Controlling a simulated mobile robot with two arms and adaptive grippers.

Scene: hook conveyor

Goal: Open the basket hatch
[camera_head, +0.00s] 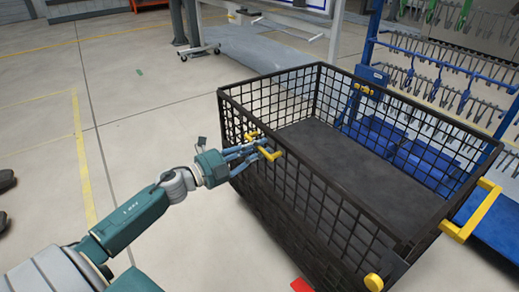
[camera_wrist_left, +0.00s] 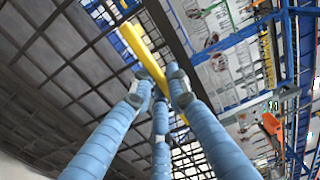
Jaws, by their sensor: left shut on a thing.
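A black wire-mesh basket (camera_head: 300,192) with a dark flat floor stands on the ground in the middle right of the head view. A yellow latch handle (camera_head: 271,154) sits at the top of its near-left side, and a second yellow piece (camera_head: 251,136) is just beside it. My left gripper (camera_head: 262,149) is shut on the yellow handle. In the left wrist view, the blue fingers of this gripper (camera_wrist_left: 158,78) close around the yellow bar (camera_wrist_left: 142,52), with the dark mesh behind. The hatch panel appears upright, in line with the basket side. My right gripper is not in view.
The basket has a yellow handle (camera_head: 473,212) at its right end and a yellow knob (camera_head: 373,282) at the near corner. A blue rack with hooks (camera_head: 440,70) stands behind it. A wheeled stand (camera_head: 200,52) is at the back. The floor left of the basket is clear.

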